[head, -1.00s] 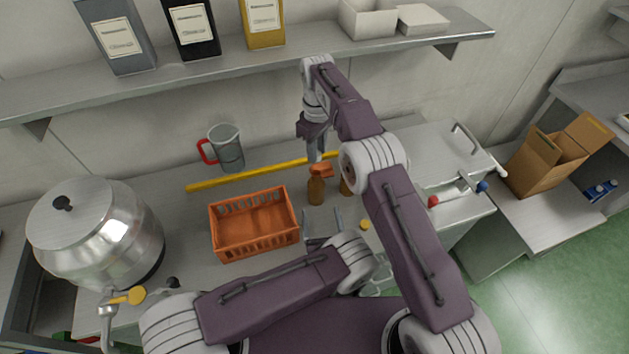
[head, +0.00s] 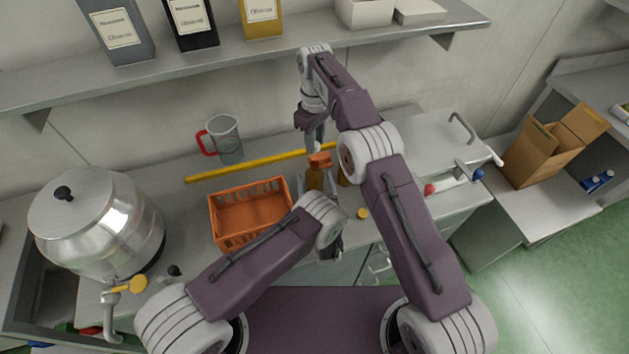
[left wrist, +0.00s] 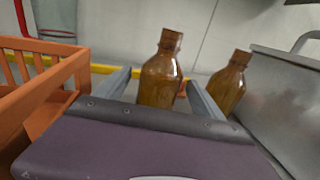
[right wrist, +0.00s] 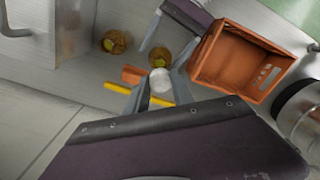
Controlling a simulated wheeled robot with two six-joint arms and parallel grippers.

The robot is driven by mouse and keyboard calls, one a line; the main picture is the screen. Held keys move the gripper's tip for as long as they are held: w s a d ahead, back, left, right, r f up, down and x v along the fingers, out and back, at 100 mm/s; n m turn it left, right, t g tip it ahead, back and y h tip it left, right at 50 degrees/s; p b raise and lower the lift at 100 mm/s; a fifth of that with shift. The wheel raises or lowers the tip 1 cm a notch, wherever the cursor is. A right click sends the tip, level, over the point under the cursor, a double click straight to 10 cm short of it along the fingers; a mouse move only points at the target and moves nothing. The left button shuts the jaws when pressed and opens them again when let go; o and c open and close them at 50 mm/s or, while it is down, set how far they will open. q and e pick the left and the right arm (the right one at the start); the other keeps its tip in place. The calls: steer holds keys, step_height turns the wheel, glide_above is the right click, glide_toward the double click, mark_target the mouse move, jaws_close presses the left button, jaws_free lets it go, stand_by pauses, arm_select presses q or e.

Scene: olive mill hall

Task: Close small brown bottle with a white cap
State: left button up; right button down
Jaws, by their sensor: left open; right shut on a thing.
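A brown bottle (left wrist: 161,77) with an open neck stands upright between the fingers of my left gripper (left wrist: 160,98), which is open around it. I cannot tell whether the fingers touch it. A second open brown bottle (left wrist: 229,83) stands to its right; my right arm partly hides it in the head view. My right gripper (right wrist: 158,92) is shut on a white round cap (right wrist: 160,80), behind the first bottle and apart from it. In the head view the cap is not clear. An orange object (head: 320,160) shows close behind the first bottle.
An orange crate (head: 250,213) stands left of the bottles. A yellow strip (head: 240,168) runs along the back, with a jug (head: 226,140) behind it. A steel pot (head: 95,225) is far left, a metal box (head: 430,150) at right. A shelf (head: 250,50) hangs above.

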arm_select(q)
steer(key=shift+w+a, duration=0.15)
steer(key=shift+w, duration=0.65)
jaws_close()
arm_select(e)
glide_above(315, 164)
steer(key=shift+w+f, duration=0.1)
steer(key=shift+f, duration=2.35)
steer(key=shift+f, duration=0.85)
steer(key=shift+f, duration=0.6)
